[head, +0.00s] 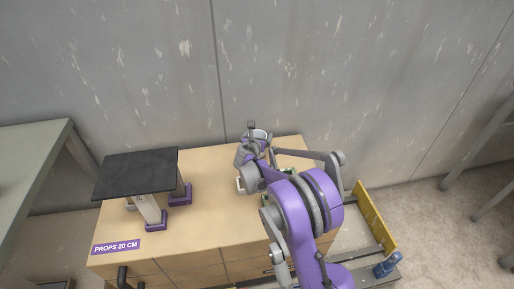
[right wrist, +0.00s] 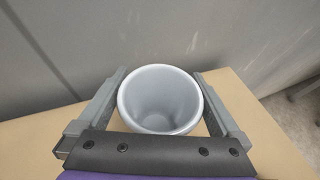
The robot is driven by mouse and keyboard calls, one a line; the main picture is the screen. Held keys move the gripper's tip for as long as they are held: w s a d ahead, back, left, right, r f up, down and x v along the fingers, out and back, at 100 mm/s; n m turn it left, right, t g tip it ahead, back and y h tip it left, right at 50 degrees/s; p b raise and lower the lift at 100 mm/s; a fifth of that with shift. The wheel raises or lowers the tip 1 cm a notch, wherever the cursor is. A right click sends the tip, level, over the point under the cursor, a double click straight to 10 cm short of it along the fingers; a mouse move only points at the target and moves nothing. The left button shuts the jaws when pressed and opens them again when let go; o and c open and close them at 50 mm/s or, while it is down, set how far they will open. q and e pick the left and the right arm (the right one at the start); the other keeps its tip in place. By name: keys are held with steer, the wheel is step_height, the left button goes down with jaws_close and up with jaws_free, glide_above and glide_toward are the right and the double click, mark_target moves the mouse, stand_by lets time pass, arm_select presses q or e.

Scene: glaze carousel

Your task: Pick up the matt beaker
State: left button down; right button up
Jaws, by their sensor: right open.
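The matt beaker (right wrist: 160,97) is light grey and round, with a wide open rim and an empty inside in the right wrist view. My right gripper (right wrist: 160,82) is open, with one finger on each side of the beaker and the palm in front of it. A gap shows beside the right finger; I cannot tell whether the left finger touches. In the head view my right gripper (head: 259,138) is over the back of the wooden cabinet top, and the beaker's pale rim (head: 260,133) shows between its fingers. My left gripper is out of view.
A black-topped stand (head: 138,172) on purple feet is on the left of the wooden cabinet (head: 210,222), behind a "PROPS 20 CM" label (head: 116,247). The grey wall (head: 150,75) rises close behind. A small pale object (head: 240,185) is partly hidden by my right arm. The cabinet's middle is clear.

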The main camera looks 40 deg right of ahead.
steer(key=c, duration=1.4)
steer(key=shift+c, duration=0.2)
